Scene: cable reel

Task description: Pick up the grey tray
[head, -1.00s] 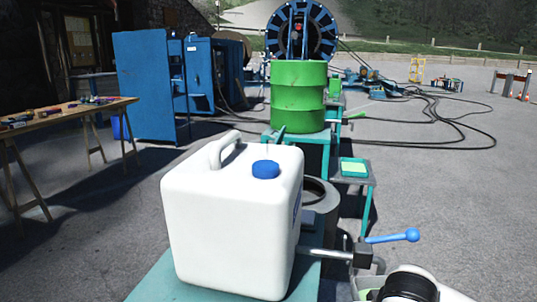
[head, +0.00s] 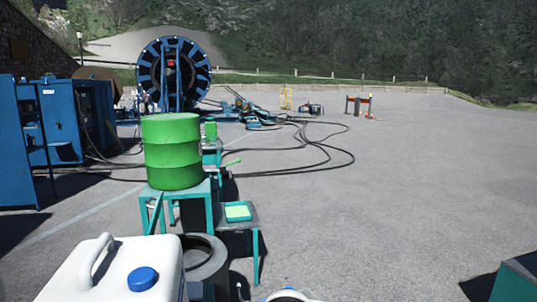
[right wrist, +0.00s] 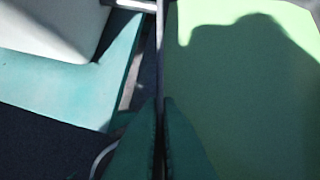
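In the right wrist view my right gripper (right wrist: 160,100) has its two green fingers close together. A thin grey upright edge runs straight into the narrow gap between them; it looks like the rim of the grey tray (right wrist: 160,50). A pale green surface (right wrist: 240,110), partly shadowed, fills the right side of that view and seems to be the tray's inside. In the head view the tray is out of frame, and only a white piece of my arm shows at the bottom edge. My left gripper is not in view.
A white canister (head: 110,272) with a blue cap stands front left. A green barrel (head: 172,150) stands on a teal stand behind it. A small table holds a green tray (head: 238,212). A dark green box (head: 515,280) is at lower right. Open asphalt (head: 380,210) lies to the right.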

